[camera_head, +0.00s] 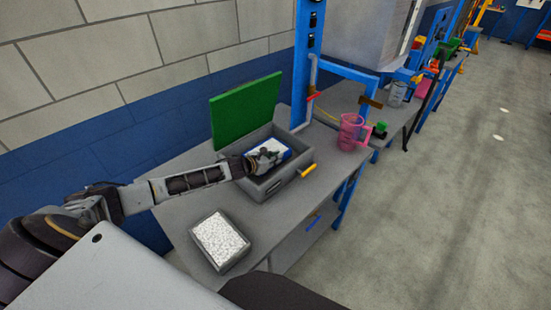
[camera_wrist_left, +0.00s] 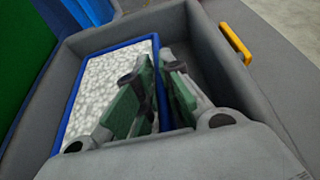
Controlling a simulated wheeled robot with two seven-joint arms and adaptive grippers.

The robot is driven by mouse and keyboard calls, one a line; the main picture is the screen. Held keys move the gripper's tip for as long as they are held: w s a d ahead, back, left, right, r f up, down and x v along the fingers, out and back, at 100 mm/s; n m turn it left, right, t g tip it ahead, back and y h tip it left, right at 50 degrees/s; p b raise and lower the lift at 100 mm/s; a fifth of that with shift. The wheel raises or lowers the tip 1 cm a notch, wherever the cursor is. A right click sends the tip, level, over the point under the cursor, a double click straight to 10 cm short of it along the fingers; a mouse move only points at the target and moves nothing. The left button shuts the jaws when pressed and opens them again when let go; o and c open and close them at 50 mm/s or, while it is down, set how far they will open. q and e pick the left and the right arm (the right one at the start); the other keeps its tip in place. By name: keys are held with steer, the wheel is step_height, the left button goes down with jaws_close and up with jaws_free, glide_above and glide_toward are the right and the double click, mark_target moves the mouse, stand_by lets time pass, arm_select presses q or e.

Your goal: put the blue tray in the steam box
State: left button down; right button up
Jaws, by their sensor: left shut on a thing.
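The blue tray (camera_head: 283,152) holds white granular stuff and sits inside the grey steam box (camera_head: 267,186), whose green lid (camera_head: 246,107) stands open at the back. In the left wrist view the blue tray (camera_wrist_left: 68,128) lies toward the box's left side, within the walls of the steam box (camera_wrist_left: 285,125). My left gripper (camera_head: 265,157) reaches into the box from the left. In the left wrist view its fingers (camera_wrist_left: 158,90) are shut on the tray's right rim. Whether the tray touches the box floor is hidden. My right gripper is not in view.
A grey tray (camera_head: 219,241) with similar white stuff stands on the grey table (camera_head: 180,212) in front of the box. A yellow handle (camera_head: 308,170) sticks out of the box's front. A pink jug (camera_head: 350,132) and blue posts stand to the right.

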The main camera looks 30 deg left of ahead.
arm_select(q)
steer(key=shift+f, duration=0.1)
steer(key=c, duration=1.6)
jaws_free()
steer(key=shift+o, duration=0.2)
steer(key=shift+r+p, duration=0.45)
steer(key=shift+r, duration=0.3)
steer(key=shift+s+a+f, duration=0.1)
steer(key=shift+s+a, duration=0.05)
steer(key=shift+s, duration=0.15)
steer(key=shift+s+a+r, duration=0.2)
steer(key=shift+s, duration=0.35)
steer(key=b+v, duration=0.1)
steer(key=v, duration=0.9)
